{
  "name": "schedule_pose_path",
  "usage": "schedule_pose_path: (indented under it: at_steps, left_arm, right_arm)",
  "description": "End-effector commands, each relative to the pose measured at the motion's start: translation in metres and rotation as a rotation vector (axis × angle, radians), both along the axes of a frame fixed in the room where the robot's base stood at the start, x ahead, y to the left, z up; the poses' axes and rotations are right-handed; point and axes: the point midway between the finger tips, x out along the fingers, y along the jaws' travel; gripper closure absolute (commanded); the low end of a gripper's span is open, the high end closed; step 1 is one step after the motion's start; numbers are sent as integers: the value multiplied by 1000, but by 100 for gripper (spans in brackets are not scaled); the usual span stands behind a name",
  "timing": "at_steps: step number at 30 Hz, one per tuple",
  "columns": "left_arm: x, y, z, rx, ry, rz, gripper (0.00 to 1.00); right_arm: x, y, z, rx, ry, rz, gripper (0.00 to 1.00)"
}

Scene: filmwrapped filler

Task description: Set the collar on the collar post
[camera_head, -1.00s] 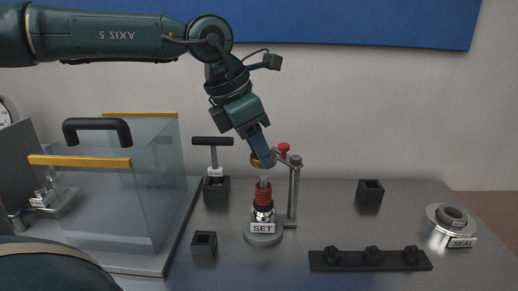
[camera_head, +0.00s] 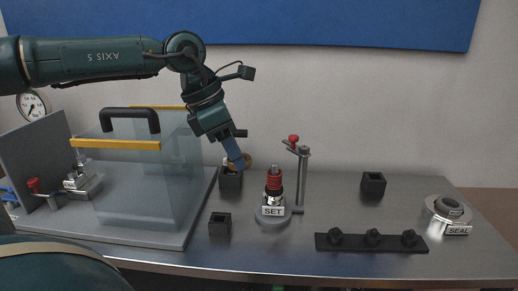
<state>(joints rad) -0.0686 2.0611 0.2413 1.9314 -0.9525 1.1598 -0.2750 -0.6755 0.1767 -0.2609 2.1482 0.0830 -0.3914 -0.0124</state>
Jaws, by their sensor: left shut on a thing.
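My left gripper (camera_head: 238,158) reaches down from the upper left, shut on a small brass-coloured ring, which looks like the collar (camera_head: 247,166). The fingers partly hide the ring. It is up and to the left of the SET stand (camera_head: 273,212), apart from it. That stand carries an upright post with a red coil (camera_head: 274,182) and a grey tip; it may be the collar post. A taller grey post (camera_head: 302,180) with a red-knobbed arm stands just right of it. My right gripper is not in view.
A black socket block (camera_head: 231,180) stands behind the gripper, its T-handled tool mostly hidden. A clear box (camera_head: 130,145) with yellow edges is on the left. Another block (camera_head: 220,224), a knobbed black strip (camera_head: 371,242) and a SEAL dish (camera_head: 437,209) are on the metal table.

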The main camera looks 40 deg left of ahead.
Motion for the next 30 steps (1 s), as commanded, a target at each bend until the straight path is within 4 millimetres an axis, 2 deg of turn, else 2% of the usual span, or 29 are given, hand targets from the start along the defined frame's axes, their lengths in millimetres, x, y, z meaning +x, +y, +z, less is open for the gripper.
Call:
schedule_pose_path:
  at_steps: [3,6,9,18,30]
  left_arm:
    - [-7,24,-14,-6,-4,-44,85]
    - [-14,40,-32,-7,-3,-109,85]
    - [-19,47,-51,-9,-4,-182,85]
    - [-24,47,-78,-5,-2,-303,85]
    - [-25,46,-86,0,-7,-352,85]
  right_arm:
    - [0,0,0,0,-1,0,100]
    - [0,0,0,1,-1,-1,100]
    - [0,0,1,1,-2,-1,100]
    - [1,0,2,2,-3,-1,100]
    - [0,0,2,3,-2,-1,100]
